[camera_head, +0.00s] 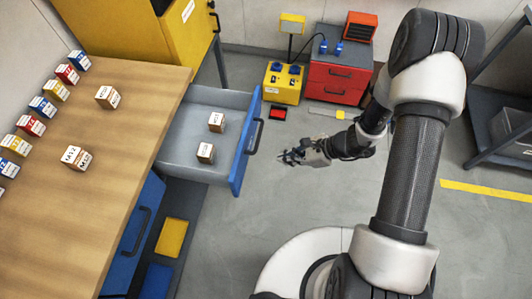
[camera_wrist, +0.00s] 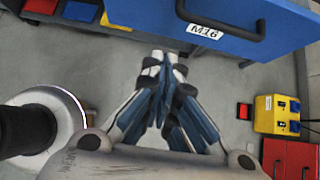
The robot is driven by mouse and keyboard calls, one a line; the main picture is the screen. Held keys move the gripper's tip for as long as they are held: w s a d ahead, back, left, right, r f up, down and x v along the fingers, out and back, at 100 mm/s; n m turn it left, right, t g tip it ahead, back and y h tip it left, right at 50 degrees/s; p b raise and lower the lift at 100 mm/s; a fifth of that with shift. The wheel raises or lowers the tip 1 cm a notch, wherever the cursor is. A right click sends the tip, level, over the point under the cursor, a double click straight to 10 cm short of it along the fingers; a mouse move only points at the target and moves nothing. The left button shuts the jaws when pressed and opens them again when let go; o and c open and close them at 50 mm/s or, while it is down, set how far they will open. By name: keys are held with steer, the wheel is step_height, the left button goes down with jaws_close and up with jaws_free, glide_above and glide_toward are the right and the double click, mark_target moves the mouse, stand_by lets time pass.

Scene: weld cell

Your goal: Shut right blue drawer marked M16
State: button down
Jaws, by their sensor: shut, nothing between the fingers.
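The blue drawer marked M16 (camera_head: 247,145) is pulled out from under the right end of the wooden bench. Two small labelled blocks (camera_head: 216,122) (camera_head: 205,152) stand apart in its grey tray. In the wrist view the drawer's blue front (camera_wrist: 150,14) crosses the top, with its M16 label (camera_wrist: 206,33) and dark handle (camera_wrist: 250,36). My gripper (camera_head: 284,158) is to the right of the drawer front, apart from it in the head view. In the wrist view my gripper (camera_wrist: 166,62) has its fingers together and empty, just below the front.
The wooden bench (camera_head: 125,130) carries several labelled blocks. A yellow cabinet (camera_head: 150,40), yellow power box (camera_head: 283,83) and red tool chest (camera_head: 338,80) stand at the back.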

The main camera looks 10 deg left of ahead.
steer(key=b, duration=0.3)
glide_toward(245, 165)
step_height(245, 165, down, 3)
steer(key=shift+w+a, duration=0.1)
steer(key=shift+a, duration=1.5)
